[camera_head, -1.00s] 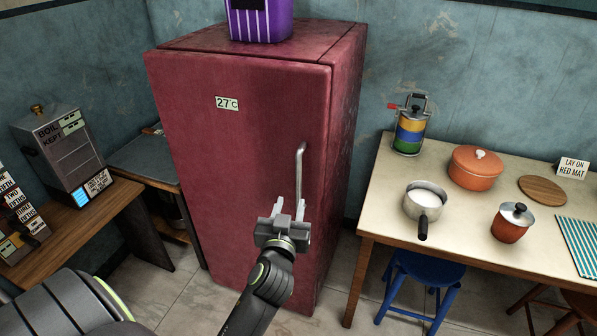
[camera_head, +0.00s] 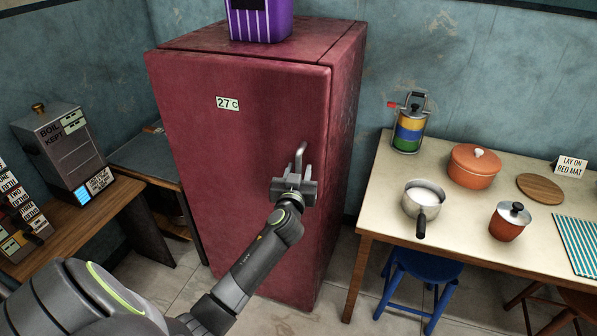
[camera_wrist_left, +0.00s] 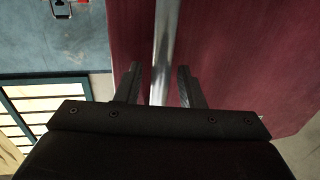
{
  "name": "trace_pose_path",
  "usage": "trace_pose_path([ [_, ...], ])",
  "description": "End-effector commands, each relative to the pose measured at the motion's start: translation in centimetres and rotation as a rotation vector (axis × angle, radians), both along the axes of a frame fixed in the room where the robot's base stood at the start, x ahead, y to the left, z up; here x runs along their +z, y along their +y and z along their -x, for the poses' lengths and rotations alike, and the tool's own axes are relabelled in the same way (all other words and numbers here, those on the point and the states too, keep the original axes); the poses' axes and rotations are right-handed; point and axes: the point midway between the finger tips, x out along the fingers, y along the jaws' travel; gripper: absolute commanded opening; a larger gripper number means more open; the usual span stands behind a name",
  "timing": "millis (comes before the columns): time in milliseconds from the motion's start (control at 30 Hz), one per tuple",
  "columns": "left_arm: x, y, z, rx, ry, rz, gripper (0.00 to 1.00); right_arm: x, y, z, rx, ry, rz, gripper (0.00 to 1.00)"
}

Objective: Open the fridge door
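The dark red fridge (camera_head: 225,160) stands in the middle of the head view with its door shut. Its upright metal handle (camera_head: 300,153) is near the door's right edge. My left gripper (camera_head: 298,173) is at the lower part of the handle and hides that part. In the left wrist view, the handle (camera_wrist_left: 163,45) runs between my left gripper's two fingers (camera_wrist_left: 158,80). The fingers are open, with a gap on each side of the bar. My right gripper is in neither view.
A table (camera_head: 383,190) with pots and a colourful striped canister (camera_head: 409,130) stands to the right, with a blue stool (camera_head: 422,268) under it. A wooden counter (camera_head: 95,218) stands on the left. A purple container (camera_head: 262,20) sits on top of the fridge. Some floor is clear.

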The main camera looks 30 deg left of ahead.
Motion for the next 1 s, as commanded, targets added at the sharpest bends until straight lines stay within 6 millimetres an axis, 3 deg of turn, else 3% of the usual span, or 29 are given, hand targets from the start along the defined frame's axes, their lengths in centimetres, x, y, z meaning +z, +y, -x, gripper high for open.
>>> trace_pose_path([
  [133, 0.0, 0.0, 0.0, 0.0, 0.0, 0.0, 0.35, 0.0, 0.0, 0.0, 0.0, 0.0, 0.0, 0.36],
  [400, 0.0, 0.0, 0.0, 0.0, -0.001, 0.0, 0.0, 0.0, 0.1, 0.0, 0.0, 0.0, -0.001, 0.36],
  [767, 0.0, 0.0, 0.3, -0.005, 0.0, -0.001, 0.0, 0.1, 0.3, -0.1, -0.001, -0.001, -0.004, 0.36],
  [1000, -0.2, 0.2, 2.5, -0.045, 0.005, -0.002, 0.0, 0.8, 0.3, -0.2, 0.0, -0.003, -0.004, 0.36],
])
